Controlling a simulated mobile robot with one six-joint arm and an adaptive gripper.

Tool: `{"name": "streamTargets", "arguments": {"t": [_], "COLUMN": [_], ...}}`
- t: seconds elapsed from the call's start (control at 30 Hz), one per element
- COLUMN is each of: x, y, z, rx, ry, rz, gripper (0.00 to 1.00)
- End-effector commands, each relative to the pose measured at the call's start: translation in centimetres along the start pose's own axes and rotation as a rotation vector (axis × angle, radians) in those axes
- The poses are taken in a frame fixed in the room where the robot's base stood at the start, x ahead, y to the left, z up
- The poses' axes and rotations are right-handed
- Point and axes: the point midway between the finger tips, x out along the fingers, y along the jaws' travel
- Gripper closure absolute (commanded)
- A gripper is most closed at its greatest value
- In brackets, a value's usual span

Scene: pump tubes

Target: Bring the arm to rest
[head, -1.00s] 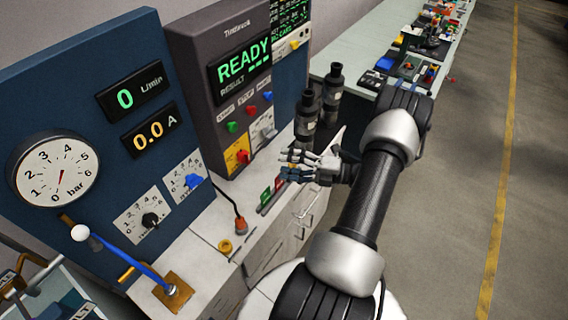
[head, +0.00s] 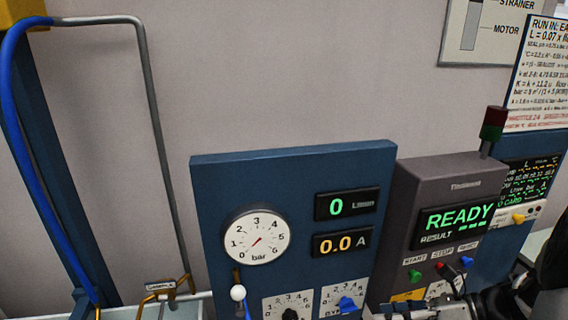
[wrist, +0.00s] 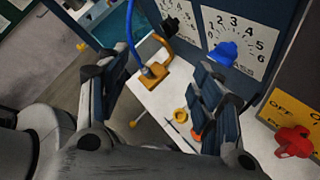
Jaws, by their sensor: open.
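My gripper (wrist: 150,95) is open and empty in the wrist view, its two dark fingers spread wide above the white bench top (wrist: 168,102). A brass fitting with a blue hose (wrist: 155,68) shows between the fingers, apart from them and lower down. In the head view only part of my gripper (head: 425,311) shows at the bottom right edge, in front of the dark tester with the green READY display (head: 458,217). My arm is mostly cut off by the right edge of that view.
A blue panel (head: 205,220) with a bar gauge (head: 257,239) reading near zero stands left of the tester. In the wrist view, a blue knob (wrist: 222,53) and a red knob (wrist: 294,141) are close to the right finger. A blue hose (head: 40,190) hangs at far left.

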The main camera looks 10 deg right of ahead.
Motion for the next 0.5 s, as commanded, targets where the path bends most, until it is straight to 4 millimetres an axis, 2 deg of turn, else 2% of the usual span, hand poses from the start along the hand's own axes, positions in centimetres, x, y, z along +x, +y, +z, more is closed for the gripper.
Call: {"name": "streamTargets", "arguments": {"t": [0.03, 0.2, 0.33, 0.5], "x": [1.4, 4.2, 5.3, 5.7], "y": [2.2, 8.4, 12.5, 16.6], "z": [0.7, 0.6, -0.3, -1.9], "rx": [-0.143, -0.611, -0.982, -1.478], "ry": [0.094, 0.376, 0.572, 0.808], "rz": [0.011, 0.065, 0.131, 0.237], "gripper": [0.4, 0.4, 0.4, 0.4]}}
